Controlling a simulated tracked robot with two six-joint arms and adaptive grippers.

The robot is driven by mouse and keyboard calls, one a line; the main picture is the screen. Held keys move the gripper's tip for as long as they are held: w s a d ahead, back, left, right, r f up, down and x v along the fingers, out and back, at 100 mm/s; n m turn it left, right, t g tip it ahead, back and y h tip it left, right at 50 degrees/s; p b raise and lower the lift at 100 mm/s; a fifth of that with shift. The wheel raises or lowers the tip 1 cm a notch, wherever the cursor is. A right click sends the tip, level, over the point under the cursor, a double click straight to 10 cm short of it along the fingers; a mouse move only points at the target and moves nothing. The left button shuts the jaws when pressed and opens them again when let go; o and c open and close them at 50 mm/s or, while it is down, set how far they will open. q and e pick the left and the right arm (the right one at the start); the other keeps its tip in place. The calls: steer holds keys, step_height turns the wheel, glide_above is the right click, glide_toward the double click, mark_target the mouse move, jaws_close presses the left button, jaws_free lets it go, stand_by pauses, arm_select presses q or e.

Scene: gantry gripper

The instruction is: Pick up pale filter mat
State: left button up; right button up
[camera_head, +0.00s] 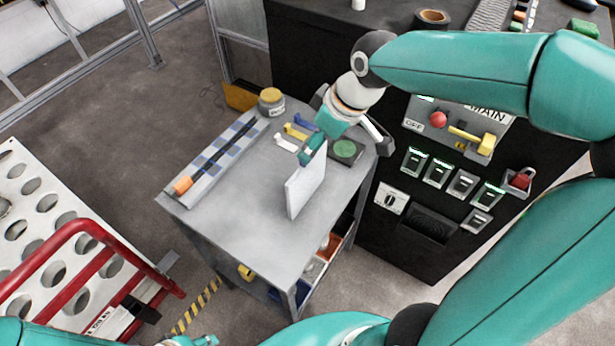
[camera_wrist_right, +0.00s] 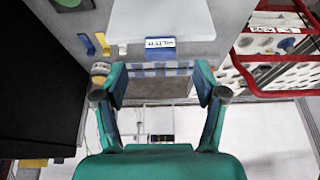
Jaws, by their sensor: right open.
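The pale filter mat (camera_head: 306,187) is a thin white panel that stands upright on the grey cart top (camera_head: 235,215). In the right wrist view the mat (camera_wrist_right: 160,18) lies ahead of the fingers, with a FILTER label (camera_wrist_right: 160,43) on its near edge. My right gripper (camera_wrist_right: 161,85) is open, with its fingers spread on either side of the gap below the label. In the head view the right gripper (camera_head: 314,148) is at the mat's top edge; contact cannot be told. A small part of my left gripper (camera_head: 200,341) shows at the bottom edge.
The cart holds a blue-checked strip with a dark rod (camera_head: 222,157), a jar (camera_head: 271,101), coloured clips (camera_head: 295,131) and a green round pad (camera_head: 345,149). A black control panel (camera_head: 425,240) stands right of the cart. A red-railed rack (camera_head: 85,228) stands left. The cart's front top is clear.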

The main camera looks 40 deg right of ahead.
steer(key=p, duration=0.1)
glide_above(307, 177)
steer(key=shift+w+d+f, duration=0.1)
steer(key=shift+d+f, duration=0.05)
steer(key=shift+f, duration=0.65)
steer(key=shift+w+d+f, duration=0.15)
steer(key=shift+f, duration=0.7)
steer(key=shift+w+d+f, duration=0.1)
steer(key=shift+d+f, duration=0.05)
steer(key=shift+f, duration=0.65)
jaws_close()
